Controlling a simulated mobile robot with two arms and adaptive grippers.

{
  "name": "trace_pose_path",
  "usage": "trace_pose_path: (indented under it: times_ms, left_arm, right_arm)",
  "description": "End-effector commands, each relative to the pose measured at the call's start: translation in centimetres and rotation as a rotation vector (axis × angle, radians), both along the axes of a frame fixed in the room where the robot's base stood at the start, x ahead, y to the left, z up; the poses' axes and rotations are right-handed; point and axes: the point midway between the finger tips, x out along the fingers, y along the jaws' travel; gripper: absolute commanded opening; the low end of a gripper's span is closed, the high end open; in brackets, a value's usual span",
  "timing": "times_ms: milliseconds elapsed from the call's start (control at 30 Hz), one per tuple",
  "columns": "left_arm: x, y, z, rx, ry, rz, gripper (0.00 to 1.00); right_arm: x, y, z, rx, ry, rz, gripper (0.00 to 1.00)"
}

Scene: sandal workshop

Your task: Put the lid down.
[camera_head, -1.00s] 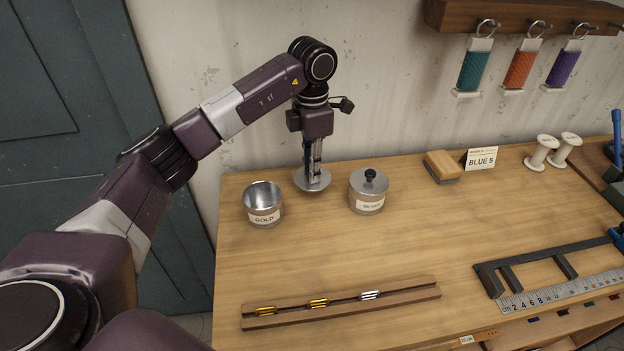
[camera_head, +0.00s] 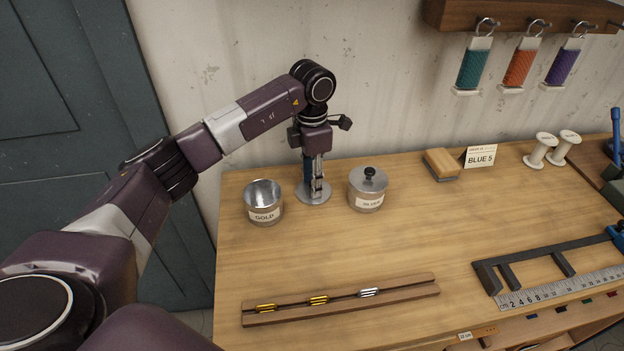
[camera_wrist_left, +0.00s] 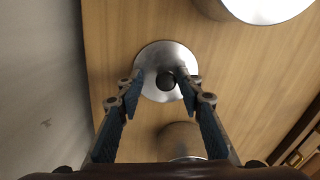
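The lid (camera_head: 313,197), a round grey metal disc, lies flat on the table between two tins. In the left wrist view the lid (camera_wrist_left: 150,62) shows from above with its dark knob (camera_wrist_left: 165,81). My left gripper (camera_head: 316,186) points straight down over it. In the wrist view its fingertips (camera_wrist_left: 160,86) stand apart on either side of the knob, with gaps showing. The tin marked GOLD (camera_head: 264,217) stands open and lidless, left of the lid. The other tin (camera_head: 366,200), on the right, has its own lid with a black knob. My right gripper is out of view.
A wooden rack (camera_head: 340,303) with gold and silver pieces lies in front. A brush block (camera_head: 441,165), a BLUE 5 card (camera_head: 480,157) and white spools (camera_head: 541,151) stand at the back right. A black square (camera_head: 535,267) lies right. The middle table is clear.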

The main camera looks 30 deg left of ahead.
Motion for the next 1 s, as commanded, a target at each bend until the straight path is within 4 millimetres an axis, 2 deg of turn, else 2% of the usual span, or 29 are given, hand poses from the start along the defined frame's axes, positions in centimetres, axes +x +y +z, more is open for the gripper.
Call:
trace_pose_path:
  times_ms: [267,367,600,800,1000]
  left_arm:
    - [0.0,0.0,0.6,0.000,0.000,0.000,0.35]
    - [0.1,0.0,1.9,0.000,-0.003,-0.001,0.35]
    - [0.1,0.0,7.2,0.000,-0.004,0.000,0.35]
    - [0.0,0.0,10.8,0.000,-0.001,0.000,0.35]
    - [0.0,0.0,12.2,0.000,0.001,0.000,0.35]
  right_arm:
    - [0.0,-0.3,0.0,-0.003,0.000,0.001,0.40]
    - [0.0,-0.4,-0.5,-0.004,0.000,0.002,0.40]
    - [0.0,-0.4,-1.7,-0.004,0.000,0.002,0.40]
    - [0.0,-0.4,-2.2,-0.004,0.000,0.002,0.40]
    - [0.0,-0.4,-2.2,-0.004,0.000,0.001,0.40]
